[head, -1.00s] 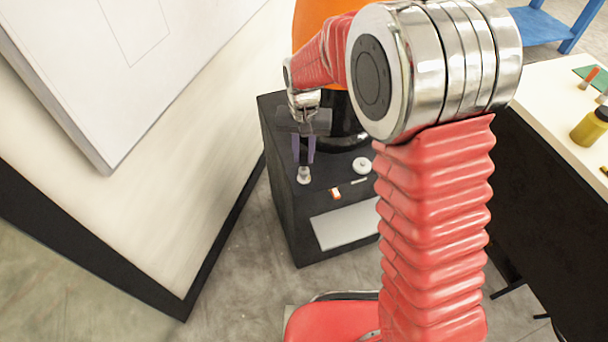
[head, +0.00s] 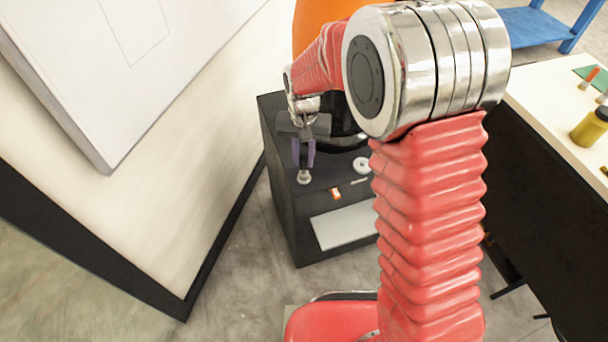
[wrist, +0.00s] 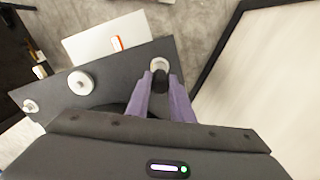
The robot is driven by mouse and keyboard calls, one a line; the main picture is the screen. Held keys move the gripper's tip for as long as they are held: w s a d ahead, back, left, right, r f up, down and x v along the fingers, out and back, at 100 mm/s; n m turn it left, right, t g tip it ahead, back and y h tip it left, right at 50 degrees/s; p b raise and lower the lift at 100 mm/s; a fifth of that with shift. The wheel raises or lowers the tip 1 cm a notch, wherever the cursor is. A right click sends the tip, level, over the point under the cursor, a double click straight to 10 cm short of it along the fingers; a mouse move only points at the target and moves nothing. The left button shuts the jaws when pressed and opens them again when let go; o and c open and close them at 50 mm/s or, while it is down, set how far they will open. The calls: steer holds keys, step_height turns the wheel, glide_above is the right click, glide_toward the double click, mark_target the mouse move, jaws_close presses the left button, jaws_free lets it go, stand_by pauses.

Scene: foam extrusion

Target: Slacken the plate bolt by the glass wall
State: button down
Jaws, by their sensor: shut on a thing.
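The plate bolt (head: 304,178) shows as a pale round base with a dark upper part, at the left edge of the black block's top beside the pale wall. It also shows in the wrist view (wrist: 160,65). My gripper (head: 303,162) points down over it, with its two purple fingers on either side of the dark part. In the wrist view the fingertips (wrist: 160,82) are shut on this dark part. The fingers hide some of the bolt, and its thread is not visible.
The pale wall (head: 215,130) stands close left of the black block (head: 290,215). A table with a yellow jar (head: 590,128) stands right.

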steer(key=shift+f, duration=0.1)
stand_by(0.9)
steer(key=shift+n, duration=0.6)
steer(key=n, duration=0.8)
steer(key=shift+s+d+f+n, duration=0.1)
steer(key=shift+n, duration=0.3)
steer(key=shift+n, duration=0.6)
steer(key=n, duration=0.5)
steer(key=shift+f, duration=0.1)
steer(key=n, duration=0.3)
steer(key=shift+d+n, duration=0.1)
steer(key=shift+n, duration=0.3)
